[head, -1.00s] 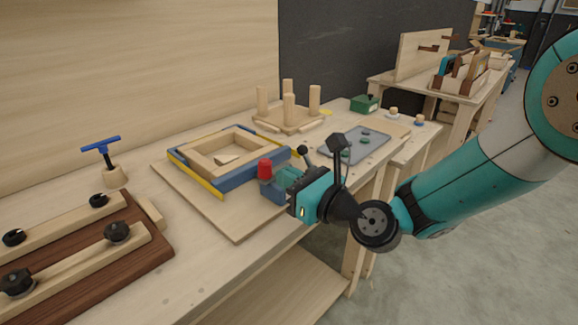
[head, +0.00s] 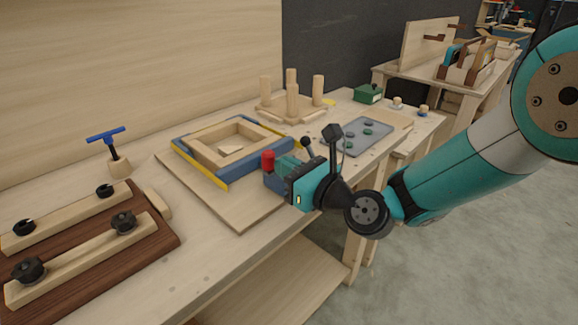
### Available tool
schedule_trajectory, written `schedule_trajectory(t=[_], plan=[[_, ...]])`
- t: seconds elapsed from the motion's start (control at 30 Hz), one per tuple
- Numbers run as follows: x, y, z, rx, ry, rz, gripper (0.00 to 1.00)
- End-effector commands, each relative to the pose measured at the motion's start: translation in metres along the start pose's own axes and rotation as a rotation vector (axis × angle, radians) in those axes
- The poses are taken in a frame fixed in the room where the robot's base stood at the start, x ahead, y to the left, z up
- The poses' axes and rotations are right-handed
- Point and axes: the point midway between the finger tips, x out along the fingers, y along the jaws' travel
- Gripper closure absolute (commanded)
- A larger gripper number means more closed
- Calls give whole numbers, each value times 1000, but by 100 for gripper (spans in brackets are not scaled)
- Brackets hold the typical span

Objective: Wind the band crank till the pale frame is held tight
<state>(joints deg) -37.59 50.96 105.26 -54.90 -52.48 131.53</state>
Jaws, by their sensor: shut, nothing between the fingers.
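The band crank's red knob (head: 267,160) stands upright by the near right corner of the frame. My gripper (head: 283,172) is shut beside the knob, on its right, with nothing seen in it. The gripper hides part of the crank body, and I cannot tell whether they touch.
A brown panel (head: 150,234) with pale bars and black knobs lies at the left, near a blue T-handle (head: 106,136). An upturned stool form (head: 282,110) stands behind the frame. A grey tray (head: 354,148) and green box (head: 369,93) are at the right.

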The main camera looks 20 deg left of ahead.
Motion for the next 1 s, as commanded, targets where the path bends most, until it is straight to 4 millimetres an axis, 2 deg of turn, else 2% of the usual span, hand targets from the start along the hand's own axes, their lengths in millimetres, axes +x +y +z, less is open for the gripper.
schedule_trajectory(t=[1.0], plan=[[18,1,1,0,-1,1,100]])
